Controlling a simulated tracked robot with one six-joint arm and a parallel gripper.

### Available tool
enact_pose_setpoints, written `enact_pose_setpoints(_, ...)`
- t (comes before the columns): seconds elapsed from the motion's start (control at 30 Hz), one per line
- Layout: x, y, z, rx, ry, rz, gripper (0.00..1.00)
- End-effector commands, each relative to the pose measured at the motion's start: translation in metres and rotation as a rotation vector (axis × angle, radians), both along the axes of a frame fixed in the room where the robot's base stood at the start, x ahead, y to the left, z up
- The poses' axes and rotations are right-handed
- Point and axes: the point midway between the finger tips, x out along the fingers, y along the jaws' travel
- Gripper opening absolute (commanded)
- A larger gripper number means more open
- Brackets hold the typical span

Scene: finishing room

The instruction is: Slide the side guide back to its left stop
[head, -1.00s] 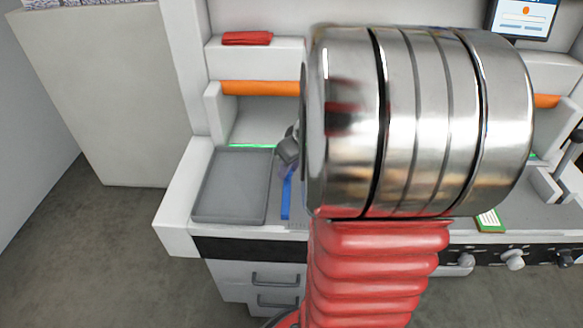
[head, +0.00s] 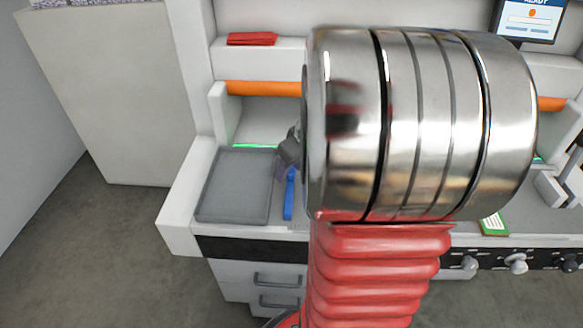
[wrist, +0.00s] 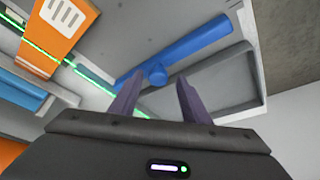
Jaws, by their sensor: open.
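The side guide is a blue bar (head: 289,196) along the right edge of the grey tray area in the head view. In the wrist view the blue bar (wrist: 195,50) runs across the upper middle, with a round blue knob (wrist: 157,74) on it. My gripper (wrist: 158,92) is open, its two dark purple fingers apart, with the knob seen ahead between the fingertips. I see no contact with the knob. In the head view my gripper (head: 283,168) shows only partly at the far end of the bar, and my arm hides the rest.
The shallow grey tray (head: 236,186) lies left of the guide. An orange bar (head: 262,89) and a red cloth-like item (head: 252,39) are behind it. A green-edged card (head: 494,224) and a screen (head: 528,20) are on the right.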

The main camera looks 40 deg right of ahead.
Motion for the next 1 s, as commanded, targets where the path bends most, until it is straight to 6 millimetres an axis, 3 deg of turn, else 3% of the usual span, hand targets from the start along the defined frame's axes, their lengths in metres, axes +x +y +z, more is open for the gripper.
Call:
enact_pose_setpoints(0.27, -0.01, -0.001, 0.025, -0.004, -0.003, -0.002, 0.43)
enact_pose_setpoints(0.8, -0.045, 0.001, 0.109, -0.003, -0.003, -0.002, 0.43)
enact_pose_setpoints(1.0, -0.051, 0.002, 0.124, 0.0, -0.001, -0.002, 0.43)
